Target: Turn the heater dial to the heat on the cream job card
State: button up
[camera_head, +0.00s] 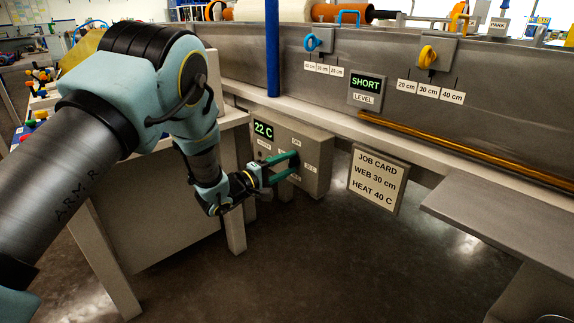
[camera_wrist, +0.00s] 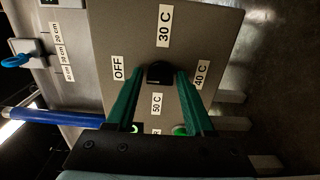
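The cream job card (camera_head: 375,180) reads "WEB 30 cm" and "HEAT 40 C". The grey heater box (camera_head: 318,163) stands left of it, and its green display (camera_head: 264,129) reads 22 C. In the wrist view the black heater dial (camera_wrist: 159,73) sits on the box face. Around it are the labels OFF (camera_wrist: 118,68), 30 C (camera_wrist: 165,26), 40 C (camera_wrist: 201,74) and 50 C (camera_wrist: 157,103). I cannot tell where the dial points. My gripper (camera_head: 296,164) is open, its green fingers on either side of the dial (camera_wrist: 159,80); contact is not clear.
A grey ledge (camera_head: 510,205) juts out at right. The floor in front is clear.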

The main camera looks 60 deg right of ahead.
grip_shut()
jog(key=shift+w, duration=0.1)
dwell(0.4)
